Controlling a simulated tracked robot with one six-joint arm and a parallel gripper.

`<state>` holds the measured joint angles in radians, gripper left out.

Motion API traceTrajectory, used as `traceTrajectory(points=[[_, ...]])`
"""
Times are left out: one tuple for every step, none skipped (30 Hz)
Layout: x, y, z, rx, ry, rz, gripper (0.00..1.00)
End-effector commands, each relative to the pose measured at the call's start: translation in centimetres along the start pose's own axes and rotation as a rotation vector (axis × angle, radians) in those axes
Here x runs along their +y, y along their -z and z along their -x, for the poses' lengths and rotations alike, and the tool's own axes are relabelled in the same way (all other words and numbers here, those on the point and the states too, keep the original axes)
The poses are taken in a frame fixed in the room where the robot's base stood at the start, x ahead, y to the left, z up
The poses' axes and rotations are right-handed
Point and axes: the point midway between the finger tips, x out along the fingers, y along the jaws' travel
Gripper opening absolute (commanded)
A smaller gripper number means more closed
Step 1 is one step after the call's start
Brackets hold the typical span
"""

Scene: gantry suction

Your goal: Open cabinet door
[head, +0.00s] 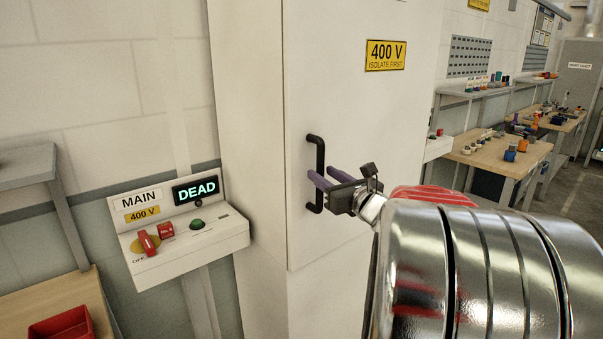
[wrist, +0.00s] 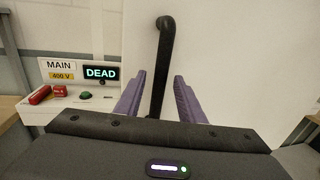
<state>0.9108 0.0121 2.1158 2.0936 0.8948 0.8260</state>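The cabinet door (head: 352,130) is a tall pale panel with a yellow "400 V ISOLATE FIRST" label. It looks closed, lying flush with the cabinet front. Its black vertical bar handle (head: 319,160) is near the door's left edge. My gripper (head: 320,177) is at the lower half of the handle, with its purple fingers pointing at the door. In the wrist view the handle (wrist: 160,70) runs between the two fingers, with a visible gap on each side. The fingers are open, and the handle's lower end is hidden behind my gripper body.
A control box (head: 180,235) left of the cabinet reads "MAIN 400 V" and "DEAD", with a red lever (head: 147,243) and a green button. A red bin (head: 62,326) sits on a bench at lower left. Workbenches (head: 497,150) with small items stand at right.

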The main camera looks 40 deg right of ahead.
Motion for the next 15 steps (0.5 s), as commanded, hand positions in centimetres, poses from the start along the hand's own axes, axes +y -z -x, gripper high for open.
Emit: traceTrajectory(points=[[0.1,0.0,-0.8,0.000,-0.003,0.000,0.36],[0.1,0.0,-1.1,0.001,-0.003,0.000,0.36],[0.0,0.1,-1.5,0.001,-0.002,0.000,0.36],[0.0,0.0,-1.8,0.000,-0.001,0.001,0.36],[0.0,0.0,-2.0,0.000,-0.001,0.001,0.36],[0.0,0.0,-2.3,0.000,-0.001,0.001,0.36],[0.0,0.0,-2.4,0.000,-0.001,0.001,0.36],[0.0,0.0,-2.5,0.000,-0.001,0.001,0.36],[0.0,0.0,-2.6,0.000,0.000,0.001,0.36],[0.0,0.0,-2.7,0.000,0.000,0.001,0.36],[0.0,0.0,-2.7,0.000,0.000,0.001,0.36],[0.0,0.0,-2.7,0.000,0.000,0.001,0.36],[0.0,0.0,-2.7,0.000,0.000,0.001,0.36],[0.0,0.0,-2.7,0.000,0.000,0.001,0.36],[0.0,0.0,-2.7,0.000,0.000,0.001,0.36]])
